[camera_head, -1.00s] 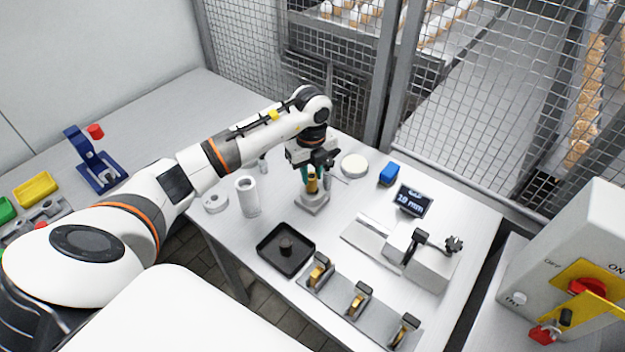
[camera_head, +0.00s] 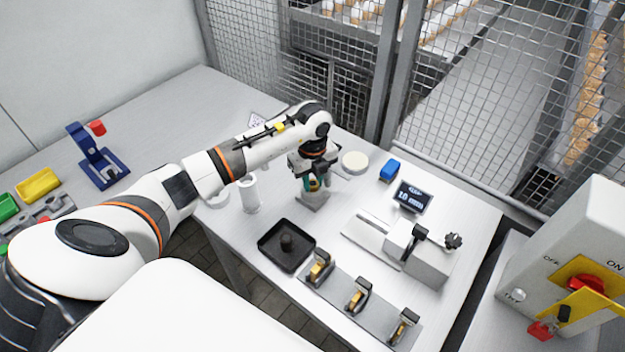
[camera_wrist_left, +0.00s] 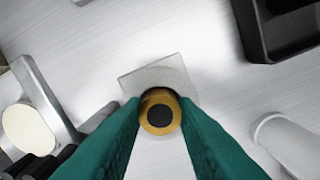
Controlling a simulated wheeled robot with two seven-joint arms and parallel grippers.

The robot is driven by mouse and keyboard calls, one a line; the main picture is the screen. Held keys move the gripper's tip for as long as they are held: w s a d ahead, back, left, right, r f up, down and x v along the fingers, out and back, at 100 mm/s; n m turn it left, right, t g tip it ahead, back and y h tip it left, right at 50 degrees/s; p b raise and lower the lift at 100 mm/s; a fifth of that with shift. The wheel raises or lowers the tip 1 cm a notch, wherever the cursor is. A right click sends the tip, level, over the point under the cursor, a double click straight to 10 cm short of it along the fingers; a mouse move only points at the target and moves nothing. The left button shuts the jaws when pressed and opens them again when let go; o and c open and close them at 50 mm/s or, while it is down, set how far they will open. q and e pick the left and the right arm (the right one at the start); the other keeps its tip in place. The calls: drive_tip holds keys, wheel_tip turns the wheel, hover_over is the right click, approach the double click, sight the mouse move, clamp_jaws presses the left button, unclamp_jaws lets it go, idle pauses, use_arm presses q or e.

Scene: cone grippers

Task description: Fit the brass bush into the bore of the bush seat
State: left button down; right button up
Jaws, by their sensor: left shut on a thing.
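My left gripper (camera_head: 315,184) has teal fingers and is shut on the brass bush (camera_wrist_left: 148,129), a yellow ring with a dark middle in the left wrist view. In the head view only a bit of the bush shows between the fingers. The grey bush seat (camera_head: 312,203) stands on the table right under the fingers. In the left wrist view the seat (camera_wrist_left: 143,82) shows behind the bush, and the bush covers its bore. I cannot tell whether the bush's lower end is in the bore. My right gripper is not in view.
A white cylinder (camera_head: 249,194) stands left of the seat. A black tray (camera_head: 268,256) lies in front. A grey rack (camera_head: 337,296) with several brass pieces, a gauge with a display (camera_head: 413,197) and a blue block (camera_head: 389,170) are to the right. A round pale disc (camera_head: 355,162) lies behind.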

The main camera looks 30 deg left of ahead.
sight(313, 183)
use_arm(q)
drive_tip(key=shift+s+d+f, duration=0.15)
drive_tip(key=shift+s+f, duration=0.15)
drive_tip(key=shift+f, duration=0.25)
drive_tip(key=c, duration=1.4)
unclamp_jaws()
drive_tip(key=shift+f, duration=0.1)
drive_tip(key=shift+o, duration=1.3)
drive_tip(key=shift+w+d+f, duration=0.1)
drive_tip(key=shift+w, duration=0.05)
drive_tip(key=shift+r+p, duration=0.3)
drive_tip(key=shift+r, duration=0.1)
wheel_tip(313, 183, up, 13)
drive_tip(key=b, duration=0.2)
drive_tip(key=shift+w+a+b, duration=0.15)
drive_tip(key=shift+a+b, duration=0.1)
drive_tip(key=shift+b, duration=0.1)
